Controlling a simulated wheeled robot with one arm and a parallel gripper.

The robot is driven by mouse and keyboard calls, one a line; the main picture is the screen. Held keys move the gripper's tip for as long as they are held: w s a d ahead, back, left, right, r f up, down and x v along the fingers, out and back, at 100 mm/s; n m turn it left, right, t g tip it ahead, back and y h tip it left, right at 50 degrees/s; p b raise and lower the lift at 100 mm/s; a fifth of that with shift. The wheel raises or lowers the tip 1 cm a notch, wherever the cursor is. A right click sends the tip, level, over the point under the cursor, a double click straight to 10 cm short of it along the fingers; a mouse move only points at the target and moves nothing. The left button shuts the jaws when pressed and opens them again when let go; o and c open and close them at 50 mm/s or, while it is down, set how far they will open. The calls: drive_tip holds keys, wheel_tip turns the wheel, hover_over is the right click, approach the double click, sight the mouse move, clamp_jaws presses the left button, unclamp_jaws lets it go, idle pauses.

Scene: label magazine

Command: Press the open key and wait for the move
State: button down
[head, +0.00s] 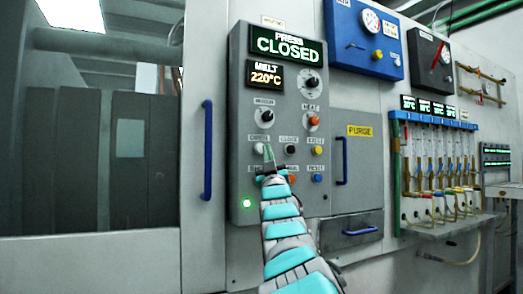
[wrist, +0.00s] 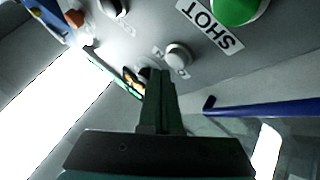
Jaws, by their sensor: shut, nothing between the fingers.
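The grey control panel (head: 240,110) carries a lit display (head: 287,46) reading CLOSED in green. The pale open key (head: 259,148) is on the panel's left side, just left of my gripper tip. It also shows in the wrist view (wrist: 178,55) as a pale round button, its label partly hidden. My gripper (head: 268,152) is shut and empty, its fingers pointing at the panel close to the open key. In the wrist view the fingertips (wrist: 159,72) are just below the key; I cannot tell whether they touch.
The black close key (head: 290,149) and yellow eject key (head: 318,150) are to the right. A green button (wrist: 235,8) labelled SHOT is nearby in the wrist view. Blue handles (head: 207,150) flank the panel. A green lamp (head: 246,203) glows low on it.

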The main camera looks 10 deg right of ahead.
drive_tip(key=shift+w, duration=0.1)
drive_tip(key=shift+w+a, duration=0.15)
drive_tip(key=shift+w, duration=0.15)
